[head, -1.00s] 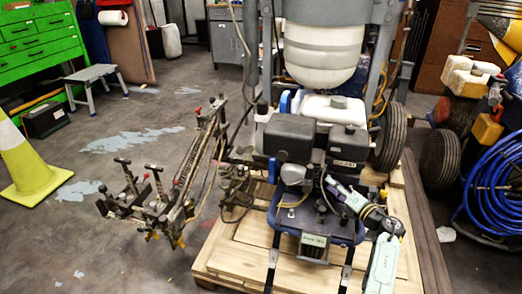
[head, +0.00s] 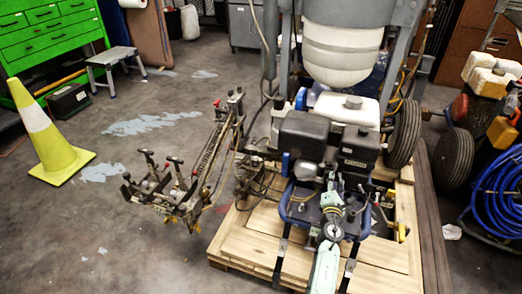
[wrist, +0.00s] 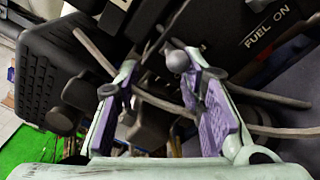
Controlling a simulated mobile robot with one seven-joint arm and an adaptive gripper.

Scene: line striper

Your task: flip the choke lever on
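The line striper's engine (head: 355,148) sits at the front of the machine, with a black and white label on its side. In the wrist view, a small dark lever with a rounded grey knob (wrist: 179,61) stands beside the right finger; it may be the choke lever, but I cannot tell for sure. My gripper (wrist: 160,85) is open, its purple pads apart, close in front of the engine parts. The knob appears near the right pad; contact cannot be told. In the head view my gripper (head: 332,201) is small, below the engine, and the lever cannot be made out.
A "FUEL ON" label (wrist: 268,25) is at upper right in the wrist view. A thin cable or rod (wrist: 270,131) crosses behind the fingers. The striper stands on a wooden pallet (head: 240,245). A yellow cone (head: 55,150) and blue hose (head: 495,195) stand farther off.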

